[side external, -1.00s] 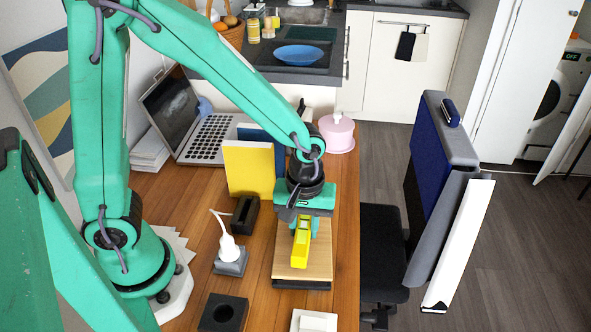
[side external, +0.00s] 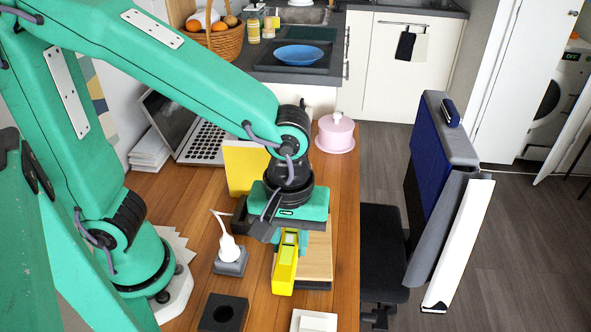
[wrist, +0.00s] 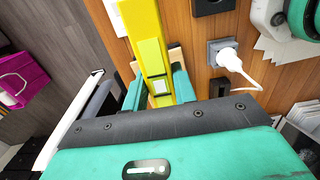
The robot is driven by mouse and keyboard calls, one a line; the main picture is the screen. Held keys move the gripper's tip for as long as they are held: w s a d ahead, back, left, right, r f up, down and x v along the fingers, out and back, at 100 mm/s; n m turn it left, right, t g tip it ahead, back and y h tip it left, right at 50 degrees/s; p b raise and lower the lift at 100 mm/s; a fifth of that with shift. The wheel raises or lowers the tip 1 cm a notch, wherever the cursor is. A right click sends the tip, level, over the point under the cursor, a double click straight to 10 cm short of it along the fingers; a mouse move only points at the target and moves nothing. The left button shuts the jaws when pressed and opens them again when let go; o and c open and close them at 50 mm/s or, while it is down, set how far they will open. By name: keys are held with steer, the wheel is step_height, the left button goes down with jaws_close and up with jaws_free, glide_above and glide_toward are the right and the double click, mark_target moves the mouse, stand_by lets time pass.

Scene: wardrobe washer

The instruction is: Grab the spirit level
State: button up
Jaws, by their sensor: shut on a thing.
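The yellow spirit level (side external: 285,270) is held in my gripper (side external: 287,240), above the left part of a wooden board (side external: 318,258) on the desk. Its long body points down and toward the camera in the side view. In the wrist view the spirit level (wrist: 150,45) extends upward between the two green fingers (wrist: 158,88), with a pale green panel on its face. My gripper is shut on it. The end of the level inside the gripper is partly hidden.
A white plug on a grey socket block (side external: 230,255) stands just left of the level. A dark square block with a hole (side external: 222,313) and a white block (side external: 314,321) lie in front. A yellow book (side external: 245,167) stands behind. A chair is right.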

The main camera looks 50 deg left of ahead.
steer(key=shift+s+d+r, duration=0.2)
steer(key=shift+s+d, duration=0.05)
stand_by(0.4)
